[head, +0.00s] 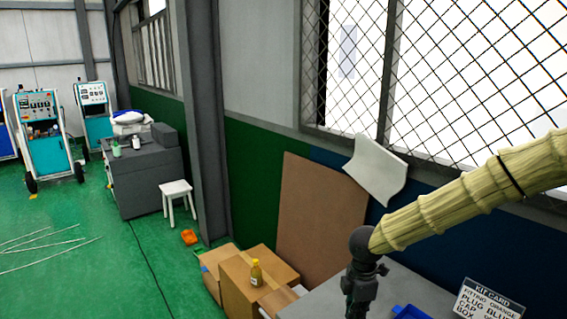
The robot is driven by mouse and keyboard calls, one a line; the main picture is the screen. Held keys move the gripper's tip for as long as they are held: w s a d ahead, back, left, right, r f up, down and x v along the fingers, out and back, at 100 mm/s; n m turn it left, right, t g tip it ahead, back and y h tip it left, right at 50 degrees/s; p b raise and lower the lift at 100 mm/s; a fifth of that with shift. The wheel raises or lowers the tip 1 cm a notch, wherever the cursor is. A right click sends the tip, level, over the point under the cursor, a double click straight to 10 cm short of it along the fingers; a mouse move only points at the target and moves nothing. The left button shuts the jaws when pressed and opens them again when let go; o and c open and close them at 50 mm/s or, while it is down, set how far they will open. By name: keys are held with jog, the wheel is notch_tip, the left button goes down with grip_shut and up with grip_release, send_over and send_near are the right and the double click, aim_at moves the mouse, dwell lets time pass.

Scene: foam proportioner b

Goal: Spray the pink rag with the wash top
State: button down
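No pink rag can be made out in the head view. I cannot tell which thing, if any, is the wash top. A yellow bottle (256,273) stands upright on a cardboard box. A small white bottle (136,142) and a greenish bottle (116,148) stand on a grey cabinet further back. My gripper (357,304) is dark and hangs down at the bottom edge, in front of a grey table, to the right of the yellow bottle. Its lower end is small and cut off by the frame, so its opening and anything in it are hidden.
The grey table (330,296) holds a blue tray (411,312) and a kit card (488,303). Cardboard boxes (236,300) stand left of it. A white stool (177,191) stands by the grey cabinet (150,185). Thin rods lie on the green floor (100,285), otherwise largely clear.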

jog(key=shift+f+b, duration=0.4)
jog(key=shift+f, duration=0.45)
jog(key=shift+r, duration=0.15)
jog(key=shift+r+p, duration=1.3)
jog(key=shift+r, duration=0.25)
notch_tip(320, 180, up, 6)
jog(key=p, duration=0.4)
